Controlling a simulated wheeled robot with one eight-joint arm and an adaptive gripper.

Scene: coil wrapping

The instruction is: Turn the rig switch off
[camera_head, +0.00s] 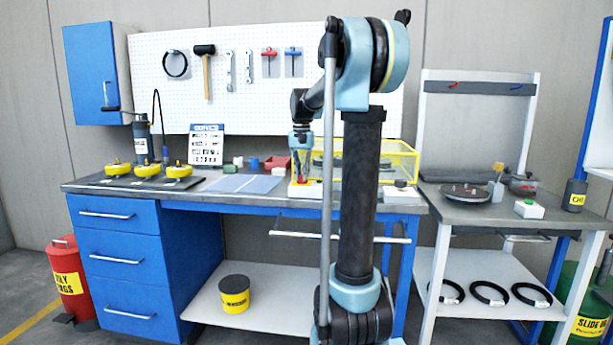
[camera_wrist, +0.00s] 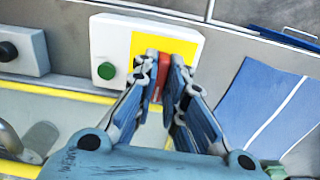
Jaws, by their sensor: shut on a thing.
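The rig switch box (camera_wrist: 105,38) is white, with a yellow plate (camera_wrist: 185,48) and a round green button (camera_wrist: 107,71) beside it. A red switch lever (camera_wrist: 160,82) stands on the yellow plate. My gripper (camera_wrist: 165,62) is shut on the red lever, one finger on each side, and the fingers hide part of it. In the head view the white switch box (camera_head: 298,190) sits on the blue bench, with my gripper (camera_head: 302,178) coming down on it from above.
A yellow-framed clear guard (camera_head: 408,160) stands close behind my arm. A small box with a black knob (camera_wrist: 20,52) is near the switch box. Blue mats (camera_head: 243,184) lie to its left in the head view. The dark side table (camera_head: 450,205) is at right.

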